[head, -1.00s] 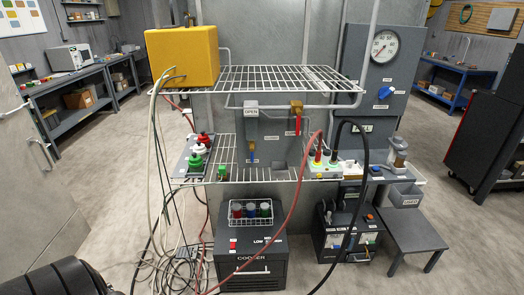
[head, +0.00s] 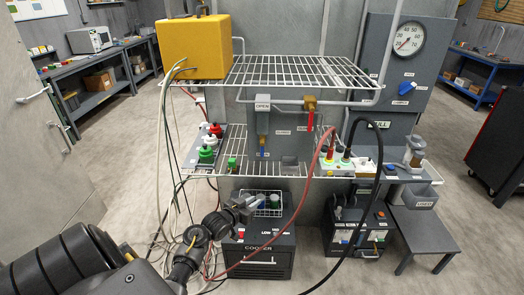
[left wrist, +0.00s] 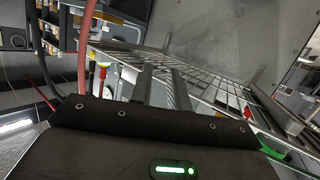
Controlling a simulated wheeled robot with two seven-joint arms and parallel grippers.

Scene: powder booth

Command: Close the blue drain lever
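The blue lever (head: 262,151) hangs small under a brass fitting, below the grey box labelled OPEN (head: 262,106), behind the wire racks. It looks roughly upright; its exact angle is too small to tell. My left gripper (head: 254,203) is in front of the cooler's top, below and in front of the lower rack, apart from the lever. In the left wrist view its two fingers (left wrist: 163,85) stand apart with nothing between them, pointing toward the wire rack. The lever cannot be made out there. My right gripper is not in view.
A red-handled brass valve (head: 310,110) is right of the lever. The lower wire rack (head: 290,170) lies above my left gripper. A red hose (head: 300,205) and a black hose (head: 344,245) hang in front. The cooler (head: 255,262) holds a bottle basket (head: 266,210).

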